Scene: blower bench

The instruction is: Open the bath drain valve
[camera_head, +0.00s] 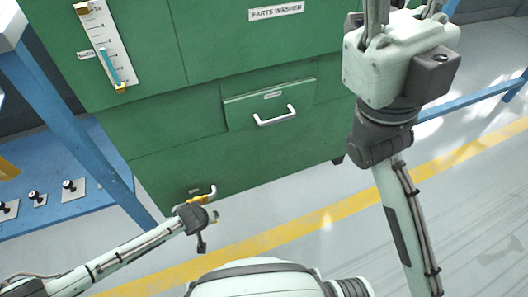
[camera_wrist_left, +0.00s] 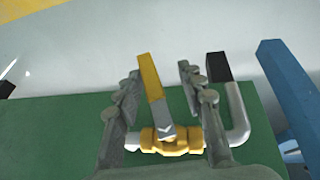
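The bath drain valve shows in the left wrist view as a brass body (camera_wrist_left: 165,141) with a yellow lever (camera_wrist_left: 151,78) and a grey outlet pipe (camera_wrist_left: 238,110) with a dark end. In the head view the valve (camera_head: 196,199) sits low on the green parts washer (camera_head: 180,150), partly hidden by my left wrist. My left gripper (camera_wrist_left: 160,76) is open, one finger on each side of the lever, with visible gaps between. The lever points away from the valve body. My right gripper (camera_head: 404,10) is raised at the upper right; its fingertips are cut off by the frame.
A drawer with a white handle (camera_head: 275,116) is above the valve. A level gauge (camera_head: 106,48) is at the upper left. A blue bench (camera_head: 85,150) with several small knobs stands close on the left. The floor with a yellow line (camera_head: 300,232) is clear.

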